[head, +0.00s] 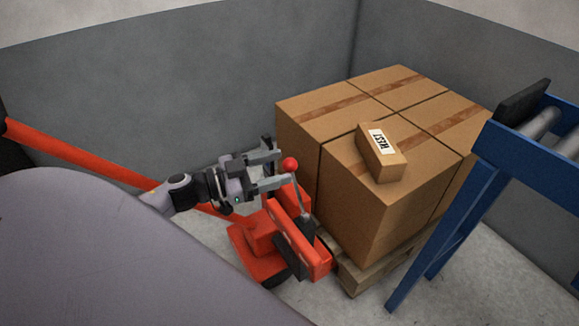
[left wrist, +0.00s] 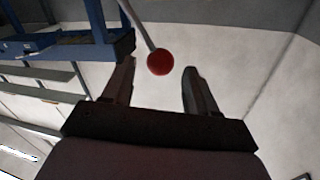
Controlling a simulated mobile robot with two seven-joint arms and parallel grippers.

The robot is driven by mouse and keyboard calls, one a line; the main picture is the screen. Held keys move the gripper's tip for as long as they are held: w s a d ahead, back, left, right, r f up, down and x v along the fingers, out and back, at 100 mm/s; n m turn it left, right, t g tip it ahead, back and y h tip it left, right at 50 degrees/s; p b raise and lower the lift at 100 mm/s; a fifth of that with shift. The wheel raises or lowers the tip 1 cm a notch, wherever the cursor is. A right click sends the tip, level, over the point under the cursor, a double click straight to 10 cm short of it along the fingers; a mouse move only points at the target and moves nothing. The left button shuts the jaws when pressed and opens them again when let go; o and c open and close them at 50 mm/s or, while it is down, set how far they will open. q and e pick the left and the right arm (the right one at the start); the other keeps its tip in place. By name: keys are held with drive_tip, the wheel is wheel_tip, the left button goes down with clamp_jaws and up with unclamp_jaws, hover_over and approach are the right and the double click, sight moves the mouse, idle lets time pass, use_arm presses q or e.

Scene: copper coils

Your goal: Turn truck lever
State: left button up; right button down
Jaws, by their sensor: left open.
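The truck lever is a thin grey rod (head: 301,198) topped with a red ball knob (head: 290,164). It rises from the red pallet truck (head: 262,248) in the head view. My left gripper (head: 274,169) is open beside the knob, with its fingers pointing toward it. In the left wrist view the red knob (left wrist: 160,62) shows just beyond and between the fingertips of my gripper (left wrist: 159,75). The rod runs up and to the left from it. I cannot tell whether a finger touches the knob. My right gripper is not in view.
Large cardboard boxes (head: 350,179) stand on a wooden pallet (head: 352,277) right of the truck. A small labelled box (head: 381,160) lies on top. A blue roller conveyor frame (head: 455,222) stands at the right. Grey walls (head: 190,90) close off the back.

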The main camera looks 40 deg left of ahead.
sight(283, 166)
use_arm(q)
drive_tip(key=shift+x, duration=1.95)
clamp_jaws()
